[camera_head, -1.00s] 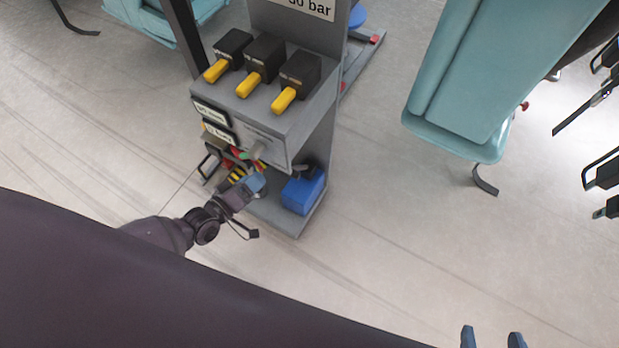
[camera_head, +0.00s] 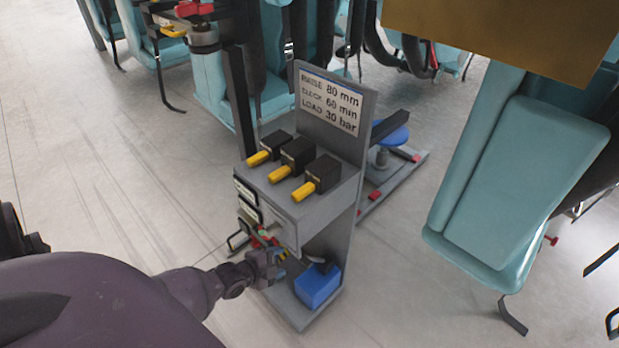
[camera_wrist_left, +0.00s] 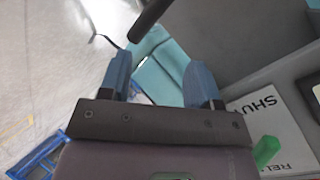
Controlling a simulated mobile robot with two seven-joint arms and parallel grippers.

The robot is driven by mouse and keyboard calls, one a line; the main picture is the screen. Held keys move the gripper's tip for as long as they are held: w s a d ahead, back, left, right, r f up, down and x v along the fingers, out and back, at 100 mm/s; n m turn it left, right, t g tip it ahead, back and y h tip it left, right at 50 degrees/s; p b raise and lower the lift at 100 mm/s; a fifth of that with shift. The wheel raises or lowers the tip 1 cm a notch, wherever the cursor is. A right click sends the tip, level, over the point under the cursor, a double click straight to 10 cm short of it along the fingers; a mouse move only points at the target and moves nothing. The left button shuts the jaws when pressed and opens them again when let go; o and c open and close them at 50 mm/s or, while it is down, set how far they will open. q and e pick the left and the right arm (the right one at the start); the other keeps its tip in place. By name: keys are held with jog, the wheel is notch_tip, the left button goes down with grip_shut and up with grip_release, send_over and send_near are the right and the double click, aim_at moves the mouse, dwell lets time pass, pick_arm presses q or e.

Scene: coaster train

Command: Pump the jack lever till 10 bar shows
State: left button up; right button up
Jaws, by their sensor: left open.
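The grey pump stand (camera_head: 335,185) shows in the head view. Two small readouts (camera_head: 246,202) are on its left face, too small to read. My left gripper (camera_head: 275,265) is low at the stand's front, partly hidden by my arm. In the wrist view it (camera_wrist_left: 158,82) is open, with nothing between its blue fingertips. A dark rod (camera_wrist_left: 150,18), perhaps the jack lever, ends just above and between the fingertips; I cannot tell whether it touches them. My right gripper is out of view.
Several yellow-handled levers (camera_head: 305,190) are on the stand's top.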

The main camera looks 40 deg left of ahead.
pick_arm(q)
jog(key=m, duration=0.3)
jog(key=m+g+b, duration=0.1)
jog(key=m+b, duration=0.2)
jog(key=b, duration=0.1)
send_near(313, 259)
jog(key=w, duration=0.2)
jog(key=shift+w+a+r, duration=0.1)
jog(key=shift+w+a, duration=0.15)
jog(key=shift+w, duration=0.5)
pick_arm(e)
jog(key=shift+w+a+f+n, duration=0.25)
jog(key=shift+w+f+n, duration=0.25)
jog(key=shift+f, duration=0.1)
pick_arm(q)
jog(key=shift+r, duration=0.1)
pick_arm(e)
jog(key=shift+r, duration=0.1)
